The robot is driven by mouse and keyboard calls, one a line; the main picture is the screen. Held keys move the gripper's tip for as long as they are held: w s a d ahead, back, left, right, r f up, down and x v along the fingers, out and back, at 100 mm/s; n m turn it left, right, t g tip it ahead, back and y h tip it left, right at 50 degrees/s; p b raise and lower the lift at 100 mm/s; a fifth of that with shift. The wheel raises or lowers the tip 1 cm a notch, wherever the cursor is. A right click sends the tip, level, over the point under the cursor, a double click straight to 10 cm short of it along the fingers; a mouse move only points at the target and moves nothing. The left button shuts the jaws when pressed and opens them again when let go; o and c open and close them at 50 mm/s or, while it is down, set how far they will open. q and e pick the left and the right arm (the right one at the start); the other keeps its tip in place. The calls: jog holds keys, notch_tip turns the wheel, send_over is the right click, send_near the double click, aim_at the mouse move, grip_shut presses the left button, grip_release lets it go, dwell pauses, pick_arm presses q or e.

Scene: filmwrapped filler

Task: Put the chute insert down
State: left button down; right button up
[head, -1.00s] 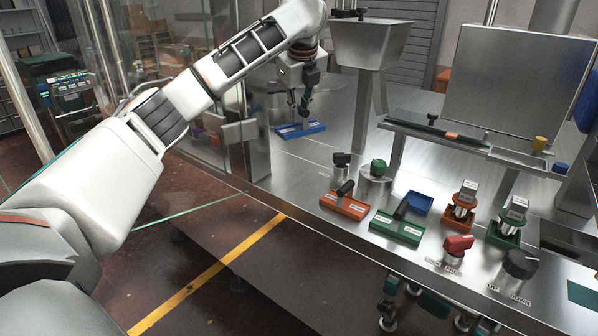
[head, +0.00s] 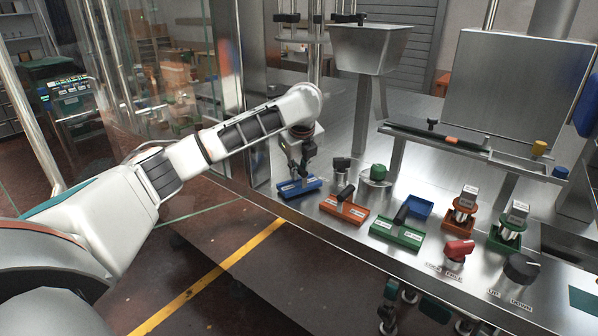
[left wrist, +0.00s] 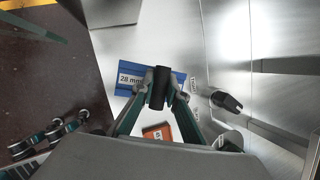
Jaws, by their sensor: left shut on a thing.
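The chute insert is a flat blue block with a black upright handle, labelled 28 mm. In the head view the blue insert (head: 290,190) is at the left of the steel table, left of an orange insert (head: 338,207). My left gripper (head: 305,176) is above it, shut on its handle. In the left wrist view the blue insert (left wrist: 133,79) lies across below the fingers, and the black handle (left wrist: 158,88) is between the fingertips. It is low over the table; whether it touches is hard to tell. My right gripper (head: 390,305) seems partly visible below the table's front edge.
A green insert (head: 392,234) with a black handle lies right of the orange one. A steel hopper (head: 370,50) stands farther back.

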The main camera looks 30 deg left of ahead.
pick_arm(q)
jog(key=shift+f, duration=0.25)
jog(key=c, duration=2)
grip_release()
jog(key=shift+f, duration=0.1)
jog(key=v, duration=1.2)
jog(key=shift+d, duration=0.1)
